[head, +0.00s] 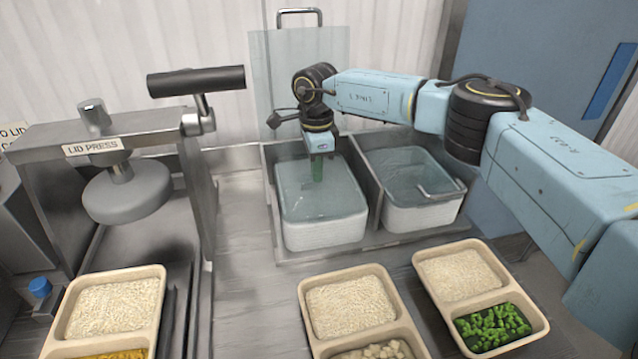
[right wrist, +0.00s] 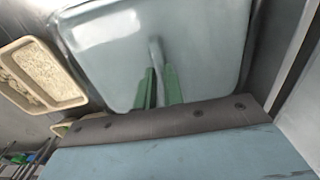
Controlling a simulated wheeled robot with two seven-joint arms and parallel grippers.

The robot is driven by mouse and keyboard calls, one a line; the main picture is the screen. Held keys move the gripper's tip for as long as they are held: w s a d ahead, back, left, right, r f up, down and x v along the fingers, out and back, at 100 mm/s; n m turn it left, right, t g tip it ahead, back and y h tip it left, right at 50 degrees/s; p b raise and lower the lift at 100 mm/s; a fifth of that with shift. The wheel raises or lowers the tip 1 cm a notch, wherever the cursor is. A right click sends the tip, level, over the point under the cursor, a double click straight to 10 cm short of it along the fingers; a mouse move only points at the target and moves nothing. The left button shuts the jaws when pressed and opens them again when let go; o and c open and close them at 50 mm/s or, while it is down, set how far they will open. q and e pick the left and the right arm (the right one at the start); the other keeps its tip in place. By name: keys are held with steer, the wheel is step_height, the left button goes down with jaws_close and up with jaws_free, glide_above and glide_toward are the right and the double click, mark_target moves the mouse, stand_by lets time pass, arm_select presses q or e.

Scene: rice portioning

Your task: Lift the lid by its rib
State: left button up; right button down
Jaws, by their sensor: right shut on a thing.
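A pale, see-through blue-grey lid (head: 342,193) covers the left white tub (head: 325,235) in the metal well. In the right wrist view the lid (right wrist: 100,50) fills the upper middle. Its thin rib (right wrist: 156,52) runs down between the two green fingers. My right gripper (head: 317,178) points down over the lid and is shut on the rib; it also shows in the right wrist view (right wrist: 160,88). The lid looks level on the tub; I cannot tell any gap beneath it. My left gripper is not in view.
A second tub (head: 425,215) with a lid and bent handle stands to the right, behind a metal divider. Food trays (head: 372,325) with rice and vegetables line the front. A lid press (head: 125,190) stands left. A clear panel (head: 272,90) stands upright behind.

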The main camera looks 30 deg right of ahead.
steer(key=shift+r+p, duration=1.15)
steer(key=shift+r, duration=0.65)
